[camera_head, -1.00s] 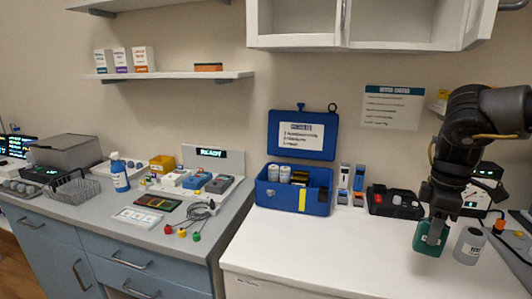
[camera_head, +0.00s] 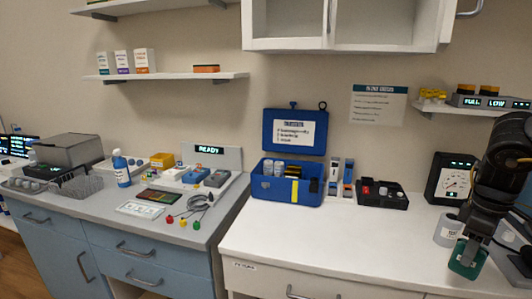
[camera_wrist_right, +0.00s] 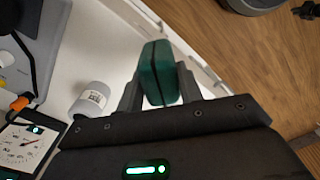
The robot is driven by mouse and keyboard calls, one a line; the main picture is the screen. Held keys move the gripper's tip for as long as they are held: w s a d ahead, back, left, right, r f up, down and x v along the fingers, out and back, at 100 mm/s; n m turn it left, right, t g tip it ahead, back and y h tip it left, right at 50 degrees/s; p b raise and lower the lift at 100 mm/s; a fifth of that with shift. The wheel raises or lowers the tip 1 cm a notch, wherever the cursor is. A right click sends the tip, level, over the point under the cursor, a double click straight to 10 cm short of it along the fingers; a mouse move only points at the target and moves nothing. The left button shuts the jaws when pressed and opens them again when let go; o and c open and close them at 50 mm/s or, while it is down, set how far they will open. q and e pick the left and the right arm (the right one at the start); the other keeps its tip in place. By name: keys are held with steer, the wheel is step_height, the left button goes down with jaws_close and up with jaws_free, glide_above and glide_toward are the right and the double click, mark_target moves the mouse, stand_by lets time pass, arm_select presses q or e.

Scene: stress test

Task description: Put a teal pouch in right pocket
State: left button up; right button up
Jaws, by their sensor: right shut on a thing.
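The teal pouch (camera_head: 467,260) is held in my right gripper (camera_head: 474,242), at the lower right of the head view, by the front right part of the white counter. In the right wrist view the pouch (camera_wrist_right: 157,70) stands on edge between the two grey fingers of the gripper (camera_wrist_right: 158,85), with a dark seam along it. I cannot tell whether its lower end touches anything. I cannot pick out a pocket marked as the right one. The blue case (camera_head: 272,189) stands open on the counter with several items in its compartments. My left gripper is not in view.
A grey labelled canister (camera_head: 447,230) stands close left of the pouch. A gauge box (camera_head: 450,178) is behind it, and a black tray (camera_head: 382,196) is farther left. The white counter (camera_head: 340,235) is clear in the middle. The grey counter at left holds many items.

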steer(key=s+d+f+m, duration=0.3)
steer(key=s+d+f, duration=0.1)
steer(key=s+d, duration=0.35)
steer(key=s+d+f+m, duration=0.35)
steer(key=s+d, duration=0.25)
steer(key=s, duration=0.3)
steer(key=s+a+f+m, duration=0.2)
steer(key=s+f, duration=0.5)
steer(key=f, duration=0.3)
steer(key=s+a+f, duration=0.1)
steer(key=a+f, duration=0.6)
steer(key=w+a+f+n, duration=0.1)
steer(key=w+a+n, duration=0.25)
steer(key=a, duration=0.75)
steer(key=w+a+f+n, duration=0.25)
steer(key=w+a, duration=0.25)
steer(key=a, duration=0.7)
steer(key=w+a+r+n, duration=0.3)
steer(key=w+r, duration=0.4)
steer(key=r, duration=0.1)
steer(key=w+a+r+n, duration=0.3)
steer(key=w+a+r, duration=0.1)
steer(key=w+r, duration=0.2)
steer(key=shift+w+a+r+n, duration=0.25)
steer(key=shift+w+r+n, duration=0.1)
steer(key=shift+r, duration=0.55)
